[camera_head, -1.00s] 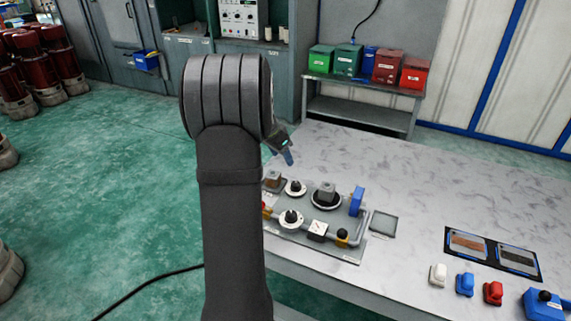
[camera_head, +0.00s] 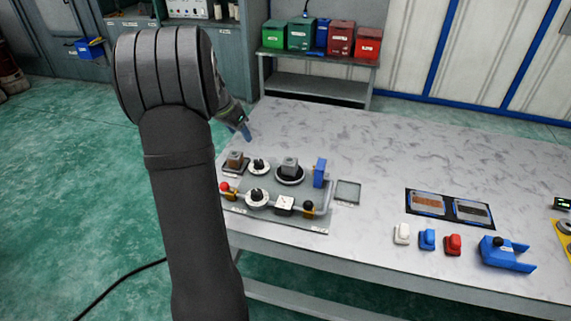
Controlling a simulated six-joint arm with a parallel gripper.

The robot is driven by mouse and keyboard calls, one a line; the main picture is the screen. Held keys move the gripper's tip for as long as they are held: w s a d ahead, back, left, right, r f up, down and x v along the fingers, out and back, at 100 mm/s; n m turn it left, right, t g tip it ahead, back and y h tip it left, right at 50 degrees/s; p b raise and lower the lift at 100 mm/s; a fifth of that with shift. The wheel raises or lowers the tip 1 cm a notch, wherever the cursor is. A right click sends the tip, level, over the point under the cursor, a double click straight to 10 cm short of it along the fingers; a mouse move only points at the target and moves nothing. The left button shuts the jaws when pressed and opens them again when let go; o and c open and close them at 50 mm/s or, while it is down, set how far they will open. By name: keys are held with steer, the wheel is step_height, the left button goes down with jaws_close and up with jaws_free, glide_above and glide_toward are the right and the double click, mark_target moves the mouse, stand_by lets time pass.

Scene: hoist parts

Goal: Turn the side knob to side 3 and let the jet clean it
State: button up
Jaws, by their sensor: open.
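A grey panel (camera_head: 313,223) lies on the table and bears two black knobs on white dials, a rear one (camera_head: 259,165) and a front one (camera_head: 257,197). I cannot read which side either dial points to. A grey block sits on a round black turntable (camera_head: 291,178). A blue upright part (camera_head: 320,172), possibly the jet, stands just right of it. My gripper (camera_head: 246,132) is open above the table, behind and left of the panel, apart from the knobs. My arm partly hides its jaws.
A brown block (camera_head: 235,160), a red ball knob (camera_head: 225,187) and a black ball knob (camera_head: 309,206) are on the panel. A square grey pad (camera_head: 348,193) lies to its right. White, blue and red pieces (camera_head: 428,239) stand front right. The table's back is clear.

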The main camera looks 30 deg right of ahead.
steer(key=shift+d, duration=0.1)
steer(key=r+n+g+y, duration=0.15)
steer(key=n+y, duration=0.25)
steer(key=n, duration=1)
glide_above(259, 162)
step_height(259, 162, down, 18)
steer(key=shift+w+r, duration=0.1)
steer(key=shift+r, duration=0.1)
steer(key=shift+c, duration=0.4)
steer(key=c, duration=0.9)
